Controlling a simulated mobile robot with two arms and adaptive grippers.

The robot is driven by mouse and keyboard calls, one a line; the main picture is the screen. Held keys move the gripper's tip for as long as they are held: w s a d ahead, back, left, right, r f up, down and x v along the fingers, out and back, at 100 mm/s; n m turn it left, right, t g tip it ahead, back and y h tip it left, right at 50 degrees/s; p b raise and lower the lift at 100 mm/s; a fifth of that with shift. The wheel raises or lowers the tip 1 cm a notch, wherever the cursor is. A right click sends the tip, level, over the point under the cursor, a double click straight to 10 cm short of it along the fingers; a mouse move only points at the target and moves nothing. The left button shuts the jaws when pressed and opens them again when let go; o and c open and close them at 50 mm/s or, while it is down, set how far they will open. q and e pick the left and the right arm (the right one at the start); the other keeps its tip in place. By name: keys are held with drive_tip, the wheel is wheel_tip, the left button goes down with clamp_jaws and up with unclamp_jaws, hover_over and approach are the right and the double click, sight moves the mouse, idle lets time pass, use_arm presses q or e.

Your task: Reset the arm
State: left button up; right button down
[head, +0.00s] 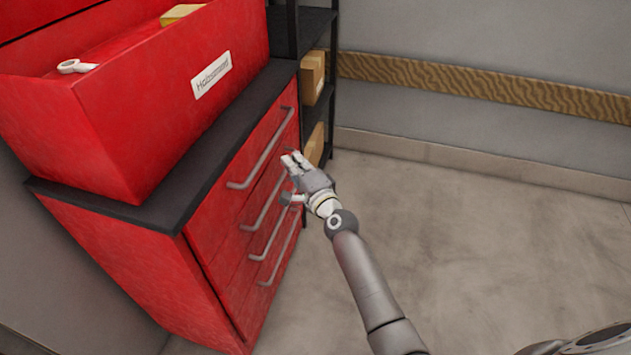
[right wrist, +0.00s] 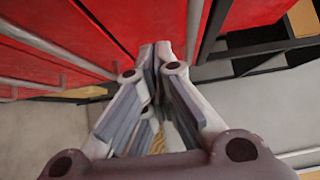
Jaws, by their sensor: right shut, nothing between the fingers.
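My right arm (head: 365,280) reaches up from the lower right in the head view. My right gripper (head: 291,158) is in front of the red drawer cabinet (head: 195,285), by the right end of its drawer fronts. In the right wrist view its fingers (right wrist: 155,50) meet at the tips with nothing between them. I cannot tell whether the gripper touches the cabinet or a handle. My left gripper is not in view.
The cabinet has several bar handles (head: 262,152). A red open bin (head: 130,115) with a label sits on its black top. A black shelf (head: 318,100) with cardboard boxes (head: 312,75) stands behind. The floor (head: 480,240) on the right is clear.

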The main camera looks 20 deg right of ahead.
drive_tip(key=s, duration=0.6)
drive_tip(key=s+f+n+g, duration=0.3)
drive_tip(key=s+f, duration=0.3)
drive_tip(key=f, duration=0.5)
drive_tip(key=s+f+n+g+h, duration=0.15)
drive_tip(key=s+f, duration=0.35)
drive_tip(key=f, duration=0.7)
drive_tip(key=s+f+n+g+y, duration=0.1)
drive_tip(key=s+f+n+g, duration=0.4)
drive_tip(key=f, duration=0.6)
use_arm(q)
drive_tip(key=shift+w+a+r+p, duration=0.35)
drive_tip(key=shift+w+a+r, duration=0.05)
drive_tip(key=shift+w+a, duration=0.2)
use_arm(e)
drive_tip(key=s+d+f+n+g+h, duration=0.1)
drive_tip(key=s+f, duration=0.5)
drive_tip(key=s, duration=0.6)
drive_tip(key=s+d+f+n+g+h, duration=0.1)
drive_tip(key=s+d+f+n+g, duration=0.2)
drive_tip(key=s, duration=1)
drive_tip(key=s+d+f+n+g+h, duration=0.1)
drive_tip(key=s+d+f+n+g, duration=0.2)
drive_tip(key=s+f, duration=0.7)
drive_tip(key=s+d+n, duration=0.1)
drive_tip(key=s+n, duration=0.1)
drive_tip(key=s, duration=0.1)
drive_tip(key=shift+s, duration=0.15)
